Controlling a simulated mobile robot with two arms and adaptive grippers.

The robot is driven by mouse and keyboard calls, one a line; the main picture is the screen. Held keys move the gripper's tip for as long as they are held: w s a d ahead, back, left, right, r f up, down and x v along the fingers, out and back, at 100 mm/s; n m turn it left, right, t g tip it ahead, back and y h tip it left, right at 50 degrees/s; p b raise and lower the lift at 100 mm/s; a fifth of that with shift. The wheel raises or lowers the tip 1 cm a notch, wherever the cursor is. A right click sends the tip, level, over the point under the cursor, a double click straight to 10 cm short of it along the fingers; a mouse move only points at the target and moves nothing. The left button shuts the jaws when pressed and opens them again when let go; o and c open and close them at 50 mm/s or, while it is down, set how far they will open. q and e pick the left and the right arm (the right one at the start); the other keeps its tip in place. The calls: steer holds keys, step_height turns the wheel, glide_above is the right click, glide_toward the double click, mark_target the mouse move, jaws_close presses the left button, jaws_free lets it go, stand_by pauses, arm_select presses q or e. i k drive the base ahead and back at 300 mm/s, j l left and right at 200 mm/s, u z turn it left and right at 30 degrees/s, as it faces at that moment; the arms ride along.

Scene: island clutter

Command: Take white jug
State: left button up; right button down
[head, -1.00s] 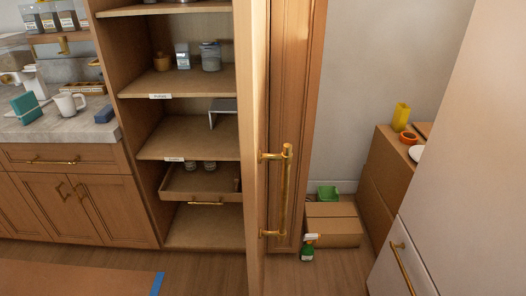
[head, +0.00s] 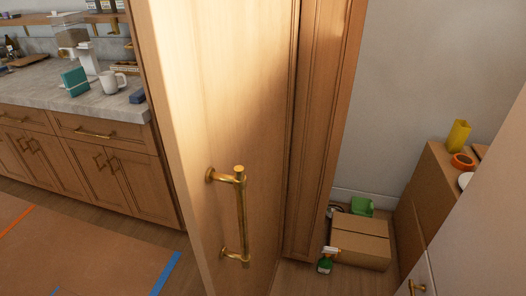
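A white jug (head: 112,81) with a handle stands upright on the grey stone counter (head: 50,94) at the left of the head view. A teal box (head: 75,81) is just left of it and a small dark blue block (head: 137,96) is just right of it. Nothing covers the jug. Neither of my grippers is in view.
An open wooden cabinet door (head: 215,110) with a brass handle (head: 241,215) fills the middle and hides the shelves. Floor left of the door is clear, with tape (head: 163,278).

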mark_target(107, 79)
steer(key=i+j, duration=0.1)
steer(key=j, duration=0.4)
steer(key=i+j+z, duration=0.1)
steer(key=j, duration=0.45)
steer(key=i+j, duration=0.1)
steer(key=j, duration=0.4)
steer(key=i+j+z, duration=0.1)
steer(key=j, duration=0.45)
